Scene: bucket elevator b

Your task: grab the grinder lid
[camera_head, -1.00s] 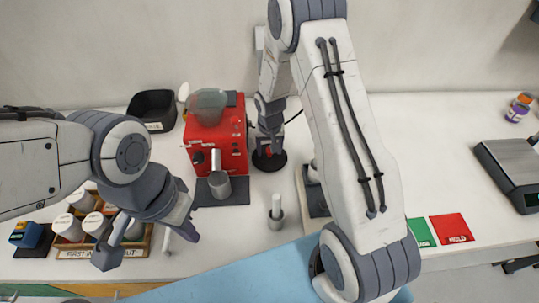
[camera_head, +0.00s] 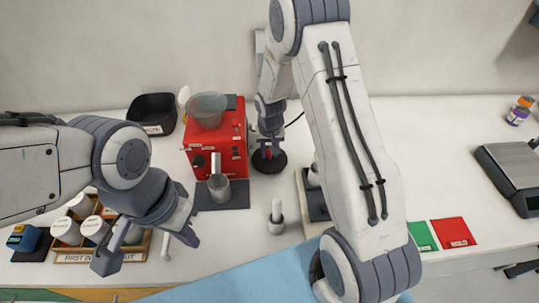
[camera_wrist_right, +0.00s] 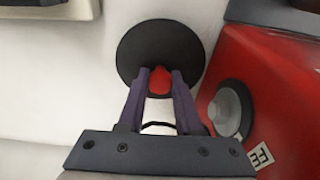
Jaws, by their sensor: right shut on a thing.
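The grinder lid is a black disc (camera_wrist_right: 160,55) with a red knob (camera_wrist_right: 159,80), seen in the right wrist view. My right gripper (camera_wrist_right: 159,78) is shut on the red knob, one finger on each side. In the head view the dark disc (camera_head: 269,162) lies low beside the red grinder (camera_head: 231,140), under my right gripper (camera_head: 268,150). I cannot tell whether the disc touches the counter. The red grinder has a translucent hopper (camera_head: 207,110) on top and a metal cup (camera_head: 219,189) in front. My left gripper (camera_head: 145,245) is open and empty over the counter at the left.
A wooden tray of white canisters (camera_head: 67,231) stands at the left, near my left gripper. A black bin (camera_head: 153,113) is at the back. A small whisk-like tool in a cup (camera_head: 276,215) stands in front. A scale (camera_head: 512,172) is at far right. Green and red cards (camera_head: 453,230) lie nearby.

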